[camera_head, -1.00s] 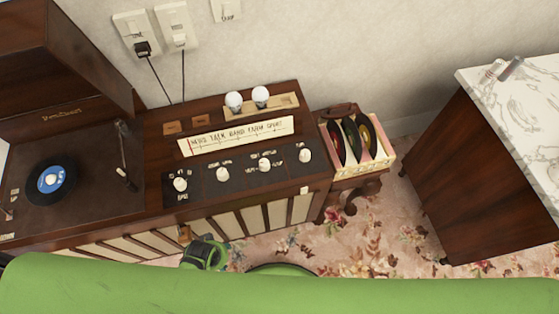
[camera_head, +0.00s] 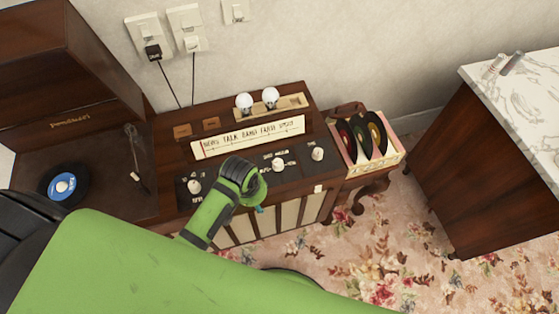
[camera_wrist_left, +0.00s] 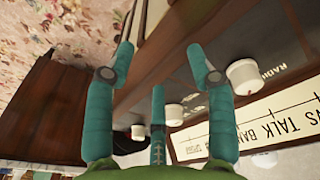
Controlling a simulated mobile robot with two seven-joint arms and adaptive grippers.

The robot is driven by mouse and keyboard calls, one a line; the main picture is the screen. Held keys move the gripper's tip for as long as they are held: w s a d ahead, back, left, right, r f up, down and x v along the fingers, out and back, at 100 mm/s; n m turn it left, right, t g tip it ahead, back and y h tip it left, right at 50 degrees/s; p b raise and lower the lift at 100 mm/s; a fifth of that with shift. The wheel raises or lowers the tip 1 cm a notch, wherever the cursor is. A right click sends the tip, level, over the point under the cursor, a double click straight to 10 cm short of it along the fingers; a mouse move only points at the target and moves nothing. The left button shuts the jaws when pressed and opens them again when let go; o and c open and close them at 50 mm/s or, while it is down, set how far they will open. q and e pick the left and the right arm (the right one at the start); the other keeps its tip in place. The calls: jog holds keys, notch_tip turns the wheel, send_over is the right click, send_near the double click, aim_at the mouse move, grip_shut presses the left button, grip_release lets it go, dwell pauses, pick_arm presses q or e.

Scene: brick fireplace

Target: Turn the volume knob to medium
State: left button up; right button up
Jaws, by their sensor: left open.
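The brown wooden radio console (camera_head: 300,100) has a dark control strip with a row of white knobs. A left knob (camera_head: 194,186), a third knob (camera_head: 278,164) and a right knob (camera_head: 317,154) show; the second is hidden behind my gripper. I cannot read which is the volume knob. My left gripper (camera_head: 256,190) is over the strip between the left and third knobs. In the left wrist view, its teal fingers (camera_wrist_left: 160,62) are spread and empty. A near white knob (camera_wrist_left: 242,75) is beside the right finger, with two smaller knobs (camera_wrist_left: 173,115) (camera_wrist_left: 138,132) beyond. My right gripper is not in view.
A turntable with a blue-labelled record (camera_head: 62,187) is left of the knobs, under a raised lid (camera_head: 70,65). Two white bulbs (camera_head: 257,100) stand on the console. A record crate (camera_head: 385,160) is at its right. A marble-topped cabinet (camera_head: 480,160) stands farther right, across floral carpet.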

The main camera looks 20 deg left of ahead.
aim_at(278, 162)
pick_arm(q)
jog(key=w+r+n, duration=0.1)
jog(key=w+r, duration=0.1)
jog(key=w, duration=0.2)
jog(key=w+d+r+n+g, duration=0.1)
jog(key=w+r+n, duration=0.1)
jog(key=w, duration=0.2)
jog(key=w+d+r+n, duration=0.1)
jog(key=w+r+n, duration=0.1)
jog(key=w, duration=0.3)
jog(key=shift+w+d+g, duration=0.1)
jog(key=shift+d+g, duration=0.05)
jog(key=shift+g, duration=0.25)
notch_tip(278, 162, down, 7)
jog(key=shift+r+b, duration=0.15)
jog(key=shift+b, duration=0.2)
grip_shut()
